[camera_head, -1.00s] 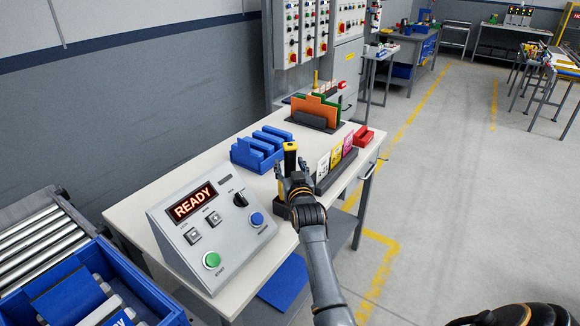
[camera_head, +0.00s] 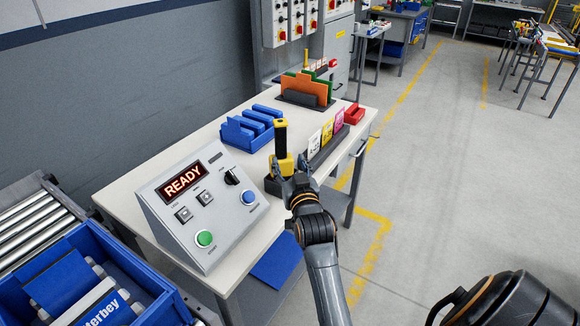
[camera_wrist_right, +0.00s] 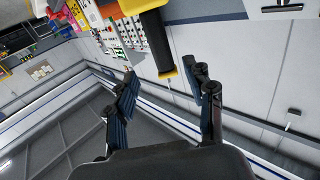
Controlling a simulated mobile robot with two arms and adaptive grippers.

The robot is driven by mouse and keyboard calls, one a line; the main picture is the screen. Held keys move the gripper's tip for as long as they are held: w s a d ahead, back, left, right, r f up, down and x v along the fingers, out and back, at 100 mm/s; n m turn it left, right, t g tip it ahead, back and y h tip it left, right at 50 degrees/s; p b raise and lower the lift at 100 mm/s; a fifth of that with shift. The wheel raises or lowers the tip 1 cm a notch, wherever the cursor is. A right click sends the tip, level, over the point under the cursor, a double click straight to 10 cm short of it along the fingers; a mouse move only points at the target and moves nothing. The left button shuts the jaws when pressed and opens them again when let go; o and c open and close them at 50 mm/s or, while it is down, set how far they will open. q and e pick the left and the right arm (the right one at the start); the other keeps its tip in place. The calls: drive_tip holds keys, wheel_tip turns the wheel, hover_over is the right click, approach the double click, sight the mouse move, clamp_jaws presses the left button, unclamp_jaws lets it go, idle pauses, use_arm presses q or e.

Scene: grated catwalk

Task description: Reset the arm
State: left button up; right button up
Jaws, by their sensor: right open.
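My right gripper (camera_head: 288,172) is over the table, at the near side of a yellow tool with a black upright handle (camera_head: 280,137). In the right wrist view its two fingers (camera_wrist_right: 165,95) are apart with nothing between them. The yellow and black tool (camera_wrist_right: 152,35) shows beyond the fingertips there. In the head view the tool stands in a dark holder (camera_head: 273,186), partly hidden by the gripper. Whether the gripper touches the tool cannot be told. My left gripper is not in view.
A grey console reading READY (camera_head: 200,215) stands on the table (camera_head: 150,172), left of my gripper. A blue bin (camera_head: 246,130), a card rack (camera_head: 318,153) and a red box (camera_head: 354,114) are close by. A blue crate (camera_head: 165,305) is at lower left. Open floor (camera_head: 430,200) lies right.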

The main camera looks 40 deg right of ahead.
idle(0.5)
drive_tip(key=s+a+f+n+g+y, duration=0.45)
drive_tip(key=s+a+f, duration=0.35)
drive_tip(key=s+f, duration=0.3)
drive_tip(key=s+a+f+n+g+y, duration=0.1)
drive_tip(key=s+a+f+g, duration=0.2)
drive_tip(key=s, duration=0.4)
drive_tip(key=s+a+f+g+y, duration=0.1)
drive_tip(key=s+a+f+g, duration=0.2)
drive_tip(key=s, duration=0.4)
drive_tip(key=s+a+f+n+g+y, duration=0.1)
drive_tip(key=s+a+f+g, duration=0.25)
drive_tip(key=s, duration=0.35)
wheel_tip(320, 180, down, 28)
drive_tip(key=s+r, duration=0.1)
drive_tip(key=s, duration=0.2)
drive_tip(key=s+d+f+g, duration=0.1)
drive_tip(key=s+d+f, duration=0.1)
drive_tip(key=s+f, duration=1.2)
drive_tip(key=shift+s+d+f+g+h, duration=0.15)
drive_tip(key=shift+s+d+g+h, duration=0.2)
drive_tip(key=shift+s, duration=0.3)
drive_tip(key=shift+n, duration=0.25)
